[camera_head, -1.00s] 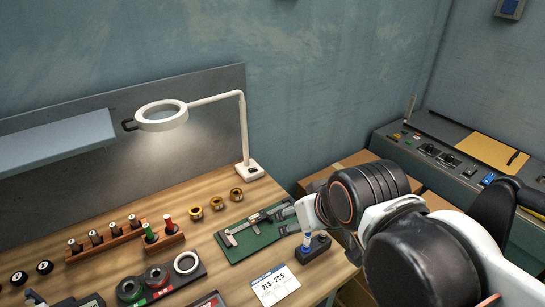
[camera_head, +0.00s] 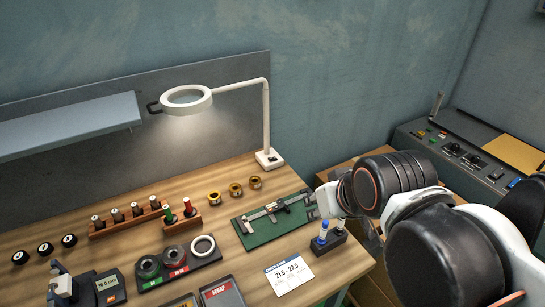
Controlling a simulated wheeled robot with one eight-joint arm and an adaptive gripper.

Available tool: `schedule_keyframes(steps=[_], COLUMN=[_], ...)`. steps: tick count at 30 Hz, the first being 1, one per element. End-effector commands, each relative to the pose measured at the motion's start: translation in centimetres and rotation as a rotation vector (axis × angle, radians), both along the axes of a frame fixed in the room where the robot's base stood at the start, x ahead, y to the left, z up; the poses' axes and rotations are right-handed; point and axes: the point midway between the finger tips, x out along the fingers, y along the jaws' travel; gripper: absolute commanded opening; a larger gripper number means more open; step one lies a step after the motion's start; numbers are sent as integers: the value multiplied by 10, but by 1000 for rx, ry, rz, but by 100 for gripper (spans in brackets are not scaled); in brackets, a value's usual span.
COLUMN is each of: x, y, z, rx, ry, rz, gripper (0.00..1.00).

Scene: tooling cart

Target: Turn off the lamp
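The lamp is a white ring-headed bench lamp. Its ring head (camera_head: 187,99) hangs at the end of a bent arm, and a glow on the panel below shows it is lit. Its square white base (camera_head: 268,158) stands at the back right of the bench, with a small dark switch-like patch on top. My gripper (camera_head: 313,207) is low at the bench's right side, beside the green mat, in front of and to the right of the lamp base. It is apart from the lamp. Its fingers are small, dark and partly hidden by my wrist, so their opening is unclear.
A green mat (camera_head: 262,238) with calipers lies near my gripper. A block with blue-capped bottles (camera_head: 328,240) stands just below it. Several brass rings (camera_head: 235,190) sit left of the lamp base. A grey shelf (camera_head: 65,125) overhangs the left. Bare wood lies around the base.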

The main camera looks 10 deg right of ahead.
Motion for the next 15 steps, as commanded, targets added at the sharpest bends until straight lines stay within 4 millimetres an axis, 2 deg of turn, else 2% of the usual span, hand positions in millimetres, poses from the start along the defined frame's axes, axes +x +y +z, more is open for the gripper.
schedule_keyframes(steps=[1, 3, 15], x=[6, 16, 102], y=[0, 1, 5], z=[3, 6, 23], rx=[4, 11, 66], ry=[0, 0, -11], rz=[3, 9, 72], gripper=[10, 0, 0])
